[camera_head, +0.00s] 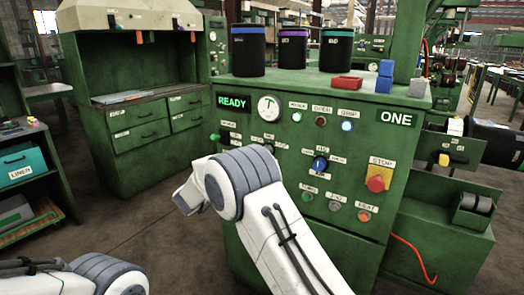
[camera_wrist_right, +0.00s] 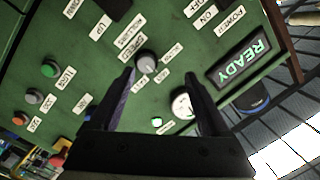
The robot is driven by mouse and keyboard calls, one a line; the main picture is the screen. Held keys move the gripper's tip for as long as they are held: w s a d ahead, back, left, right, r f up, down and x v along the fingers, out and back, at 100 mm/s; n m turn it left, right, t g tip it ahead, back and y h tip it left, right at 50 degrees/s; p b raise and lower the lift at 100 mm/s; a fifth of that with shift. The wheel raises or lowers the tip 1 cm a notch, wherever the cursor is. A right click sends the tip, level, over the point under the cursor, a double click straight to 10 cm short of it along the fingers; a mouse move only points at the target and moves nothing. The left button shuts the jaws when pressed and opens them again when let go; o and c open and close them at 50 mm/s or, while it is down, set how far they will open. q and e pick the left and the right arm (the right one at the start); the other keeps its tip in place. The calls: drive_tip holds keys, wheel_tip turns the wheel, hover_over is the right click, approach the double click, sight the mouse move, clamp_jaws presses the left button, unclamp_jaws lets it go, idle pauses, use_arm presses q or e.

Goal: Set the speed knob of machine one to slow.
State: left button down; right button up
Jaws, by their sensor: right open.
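The green machine marked ONE (camera_head: 345,230) stands in front of me in the head view, with a lit READY display (camera_head: 233,102) and a round gauge (camera_head: 268,108). In the right wrist view a grey round knob (camera_wrist_right: 146,62) sits beside a tilted label that seems to read SPEED; its setting is too small to tell. My right gripper (camera_wrist_right: 160,76) is open and empty. The knob lies between the fingers' lines, close to the left fingertip; contact cannot be told. In the head view my right forearm hides this gripper. My left gripper is out of view.
The panel also has a blue knob (camera_head: 320,164), a red stop button (camera_head: 376,184) and a green button (camera_head: 308,196). Open floor lies left of the machine.

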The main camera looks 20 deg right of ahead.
drive_tip(key=w+d+h, duration=0.1)
drive_tip(key=w+d, duration=0.1)
drive_tip(key=d, duration=0.3)
drive_tip(key=w+d+m+g, duration=0.1)
drive_tip(key=w+d, duration=0.2)
drive_tip(key=d, duration=0.2)
drive_tip(key=shift+w+d+f+m+h, duration=0.25)
drive_tip(key=shift+d+m+h, duration=0.05)
drive_tip(key=shift+h, duration=0.1)
clamp_jaws()
